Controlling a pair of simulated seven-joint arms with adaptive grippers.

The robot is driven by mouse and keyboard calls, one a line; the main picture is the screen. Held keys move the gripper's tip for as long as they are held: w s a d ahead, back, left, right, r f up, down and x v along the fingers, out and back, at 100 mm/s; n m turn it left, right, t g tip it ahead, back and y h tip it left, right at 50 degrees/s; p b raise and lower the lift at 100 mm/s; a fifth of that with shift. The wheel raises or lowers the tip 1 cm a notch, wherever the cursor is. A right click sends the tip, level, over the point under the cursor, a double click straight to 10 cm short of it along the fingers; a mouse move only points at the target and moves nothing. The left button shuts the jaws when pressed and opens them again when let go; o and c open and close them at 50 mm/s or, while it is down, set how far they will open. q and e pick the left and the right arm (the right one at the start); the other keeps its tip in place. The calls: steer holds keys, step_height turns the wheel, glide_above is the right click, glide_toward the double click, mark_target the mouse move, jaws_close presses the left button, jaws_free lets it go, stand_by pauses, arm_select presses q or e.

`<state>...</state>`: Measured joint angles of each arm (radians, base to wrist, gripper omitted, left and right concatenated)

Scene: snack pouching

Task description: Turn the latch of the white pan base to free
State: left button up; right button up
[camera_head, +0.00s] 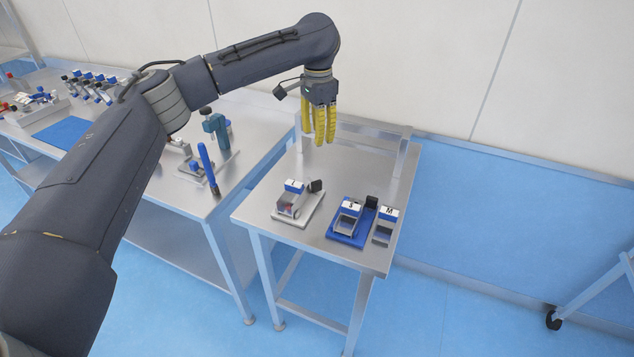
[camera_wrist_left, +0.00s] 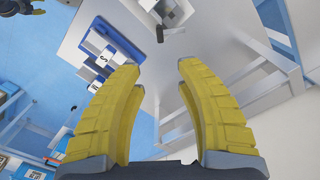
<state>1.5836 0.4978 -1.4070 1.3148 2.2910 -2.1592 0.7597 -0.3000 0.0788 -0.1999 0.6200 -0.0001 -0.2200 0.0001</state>
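The white pan base (camera_head: 311,212) lies on the small metal table, with a clear pouch-like piece and a blue-and-white block (camera_head: 293,186) on it. Its black latch (camera_head: 316,186) sticks up at the far right corner. The base shows partly in the left wrist view (camera_wrist_left: 186,17), cut off by the top edge, with the dark latch (camera_wrist_left: 161,33) beside it. My left gripper (camera_head: 320,143) hangs fingers-down above the back of this table, behind and above the white base. Its yellow fingers (camera_wrist_left: 159,66) are apart with nothing between them.
A blue pan base (camera_head: 343,240) with a black latch (camera_head: 371,202) stands right of the white one, beside a block marked M (camera_head: 388,213). A metal rail frame (camera_head: 403,155) edges the table's back. A longer bench (camera_head: 250,135) with tools stands left.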

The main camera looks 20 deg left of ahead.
mark_target(317, 181)
arm_select(q)
step_height(317, 181, down, 17)
steer(key=shift+f, duration=0.1)
stand_by(0.6)
steer(key=shift+c, duration=0.2)
jaws_close()
